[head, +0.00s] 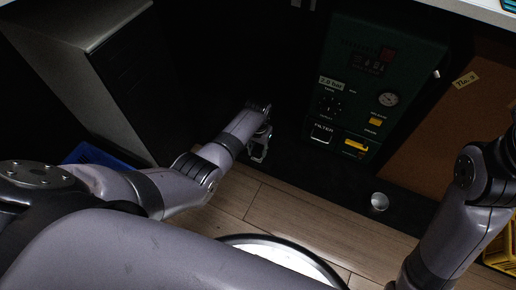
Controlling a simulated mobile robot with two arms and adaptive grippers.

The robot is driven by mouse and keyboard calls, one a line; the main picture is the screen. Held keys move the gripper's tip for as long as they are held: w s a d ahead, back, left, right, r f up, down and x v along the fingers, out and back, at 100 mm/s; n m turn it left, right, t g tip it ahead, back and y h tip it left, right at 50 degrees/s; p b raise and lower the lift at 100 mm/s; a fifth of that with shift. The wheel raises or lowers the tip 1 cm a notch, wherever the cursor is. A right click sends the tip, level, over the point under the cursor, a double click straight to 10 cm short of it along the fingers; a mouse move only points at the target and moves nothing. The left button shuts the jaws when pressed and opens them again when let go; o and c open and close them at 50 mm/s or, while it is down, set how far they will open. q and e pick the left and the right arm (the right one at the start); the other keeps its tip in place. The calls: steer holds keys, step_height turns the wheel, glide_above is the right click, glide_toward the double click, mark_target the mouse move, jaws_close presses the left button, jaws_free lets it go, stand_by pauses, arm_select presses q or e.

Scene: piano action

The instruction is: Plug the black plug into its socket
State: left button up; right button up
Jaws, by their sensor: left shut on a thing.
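My left gripper (260,150) is in the middle of the head view, low in front of the dark space left of a dark green machine (385,75). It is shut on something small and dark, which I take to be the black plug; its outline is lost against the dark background. The gripper is apart from the machine's front. That front carries dark fittings, a gauge and labels, one reading FILTER; I cannot tell which fitting is the socket. My right arm comes up at the right edge, and its gripper is not in view.
A grey cabinet (62,55) stands at the left, with a blue bin (88,153) below it. A brown board (440,135) leans right of the machine. A small silver cup (379,202) stands at the machine's foot. A yellow crate (500,250) is at the lower right. Wooden floor (270,207) lies in front.

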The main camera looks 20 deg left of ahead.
stand_by(0.3)
arm_select(q)
steer(key=shift+f, duration=0.9)
stand_by(2.3)
steer(key=o, duration=1.2)
steer(key=shift+c, duration=0.2)
steer(key=shift+r, duration=0.1)
step_height(320, 180, up, 12)
steer(key=shift+f, duration=0.1)
